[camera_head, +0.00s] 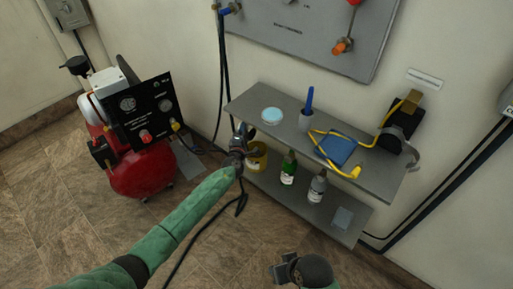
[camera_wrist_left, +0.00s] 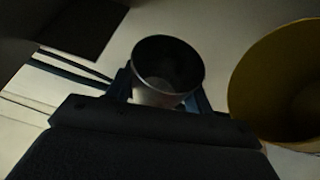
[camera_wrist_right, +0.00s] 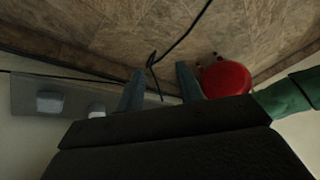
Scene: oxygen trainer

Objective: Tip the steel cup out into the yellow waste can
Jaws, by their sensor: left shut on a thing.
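The steel cup (camera_wrist_left: 168,70) is between the fingers of my left gripper (camera_wrist_left: 165,92) in the left wrist view, with its round mouth showing and a dark interior. I cannot make out its contents. The yellow waste can (camera_wrist_left: 285,85) stands beside the cup at the right of that view, apart from it, its wide mouth open. In the head view my left gripper (camera_head: 238,152) is just left of the yellow waste can (camera_head: 258,158) and partly covers it. My right gripper (camera_wrist_right: 158,88) has its fingers apart with nothing between them.
A red compressor (camera_head: 143,172) stands at the left. A black cable (camera_head: 205,228) crosses the open floor.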

